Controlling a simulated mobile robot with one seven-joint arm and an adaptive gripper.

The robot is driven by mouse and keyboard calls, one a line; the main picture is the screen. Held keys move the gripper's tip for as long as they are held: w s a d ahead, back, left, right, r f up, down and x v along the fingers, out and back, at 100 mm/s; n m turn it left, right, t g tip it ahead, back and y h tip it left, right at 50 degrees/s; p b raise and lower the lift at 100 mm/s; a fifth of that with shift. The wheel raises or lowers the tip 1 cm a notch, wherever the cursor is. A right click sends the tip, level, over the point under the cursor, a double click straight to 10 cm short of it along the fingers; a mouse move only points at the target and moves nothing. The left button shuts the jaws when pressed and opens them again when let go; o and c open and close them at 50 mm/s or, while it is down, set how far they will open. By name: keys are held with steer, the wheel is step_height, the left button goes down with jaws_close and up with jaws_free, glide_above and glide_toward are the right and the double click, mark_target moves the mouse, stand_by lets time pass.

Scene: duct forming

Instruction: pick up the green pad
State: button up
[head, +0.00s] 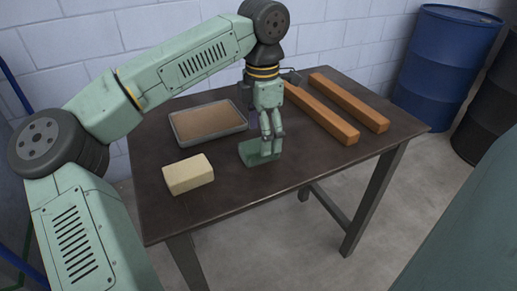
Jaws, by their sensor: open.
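The green pad (252,155) is a flat, dark green piece lying on the brown table (222,210), near its middle. My gripper (271,152) points down over the right part of the pad, with its fingertips close to it. The fingers are open and hide part of the pad. I cannot tell whether they touch it.
A pale yellow block (188,174) lies at the front left of the pad. A grey tray (177,134) with a brown inside stands behind it. Two long orange-brown bars (322,113) (350,101) lie at the right. The table's front right is clear. Blue (442,60) and dark (489,110) drums stand beyond.

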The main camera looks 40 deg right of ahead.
mark_target(259, 145)
steer(key=f, duration=0.4)
steer(key=shift+w+a+f+p, duration=0.15)
steer(key=shift+w+a+p, duration=0.05)
steer(key=shift+w+p, duration=0.1)
steer(key=shift+c, duration=0.3)
steer(key=c, duration=1.2)
